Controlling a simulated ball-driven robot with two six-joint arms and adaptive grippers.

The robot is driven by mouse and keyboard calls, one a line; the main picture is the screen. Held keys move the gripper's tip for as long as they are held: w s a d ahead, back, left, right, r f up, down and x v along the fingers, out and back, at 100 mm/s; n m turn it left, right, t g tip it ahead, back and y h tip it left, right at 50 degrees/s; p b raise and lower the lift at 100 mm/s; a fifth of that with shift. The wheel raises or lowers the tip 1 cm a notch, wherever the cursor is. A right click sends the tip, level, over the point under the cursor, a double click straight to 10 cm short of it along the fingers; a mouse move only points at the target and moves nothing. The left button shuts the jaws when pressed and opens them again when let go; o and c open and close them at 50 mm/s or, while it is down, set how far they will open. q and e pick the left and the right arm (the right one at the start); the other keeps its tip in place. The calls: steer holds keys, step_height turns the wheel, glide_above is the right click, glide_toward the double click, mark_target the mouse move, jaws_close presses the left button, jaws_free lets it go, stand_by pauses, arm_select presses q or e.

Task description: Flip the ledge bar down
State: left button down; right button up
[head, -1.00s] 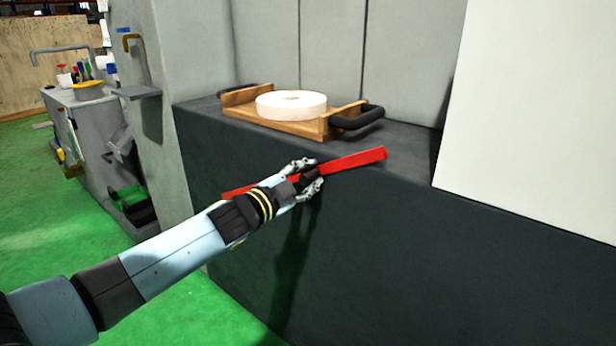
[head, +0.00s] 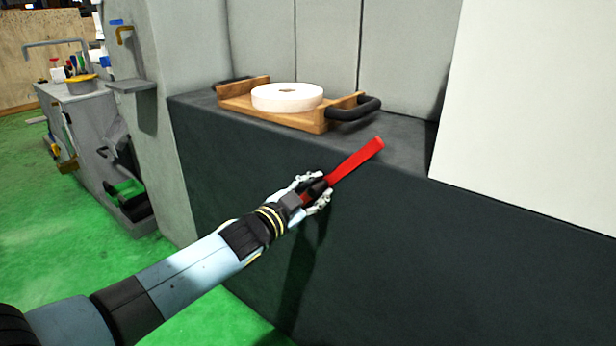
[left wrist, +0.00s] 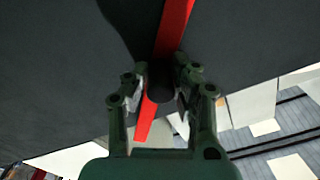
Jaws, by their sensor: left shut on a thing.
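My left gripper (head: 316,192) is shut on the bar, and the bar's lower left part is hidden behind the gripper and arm. In the left wrist view the red bar (left wrist: 174,30) runs between the fingers and shows again below them. My right gripper is not in view.
On the dark ledge (head: 405,150) stands a wooden tray (head: 240,103) with black handles, holding a white grinding wheel (head: 287,97). A pale panel (head: 540,110) stands at the right. A grey cabinet (head: 88,120) with tools stands at the far left on green floor.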

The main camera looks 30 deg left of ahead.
mark_target(351, 210)
arm_select(q)
steer(key=d+f+n, duration=0.2)
steer(key=d, duration=0.1)
steer(key=d+f+n, duration=0.1)
steer(key=shift+s+d+n+p, duration=0.2)
steer(key=shift+d+n+p, duration=0.1)
steer(key=shift+n, duration=0.1)
steer(key=shift+s+d+f+n, duration=0.1)
steer(key=shift+d+f+n, duration=0.1)
steer(key=shift+d+n, duration=0.3)
steer(key=shift+d+f+n, duration=0.15)
steer(key=shift+d+n, duration=0.25)
steer(key=shift+d, duration=0.1)
steer(key=c, duration=1.1)
jaws_free()
steer(key=shift+d, duration=0.1)
